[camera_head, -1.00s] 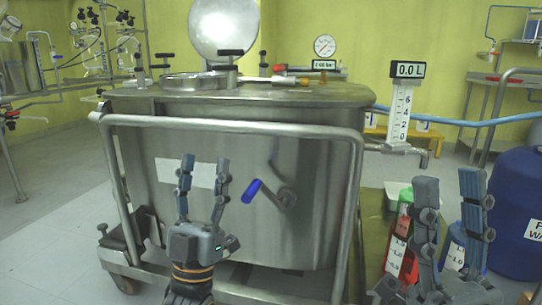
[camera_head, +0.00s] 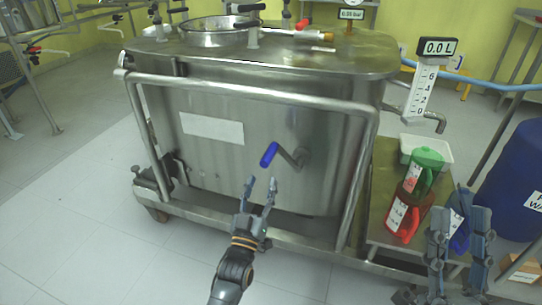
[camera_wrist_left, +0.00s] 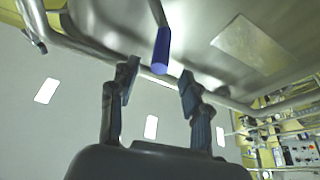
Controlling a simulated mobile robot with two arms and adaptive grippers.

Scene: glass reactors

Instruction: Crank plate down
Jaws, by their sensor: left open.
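The crank (camera_head: 292,157) with its blue handle (camera_head: 269,154) sits on the front wall of the steel reactor tank (camera_head: 210,95). The handle points to the left of the crank's pivot. My left gripper (camera_head: 261,187) is open and empty, just below the blue handle and apart from it. In the left wrist view the blue handle (camera_wrist_left: 161,50) hangs beyond the open fingers (camera_wrist_left: 157,82), between them. My right gripper (camera_head: 460,222) is at the lower right, with its two fingers apart, beside the bottles. I cannot make out a separate plate.
A steel frame bar (camera_head: 250,96) runs around the tank front, with a lower rail (camera_head: 270,238). Green (camera_head: 424,165) and red (camera_head: 400,215) bottles stand on a side platform at right. A blue barrel (camera_head: 515,170) is at far right. The floor in front is clear.

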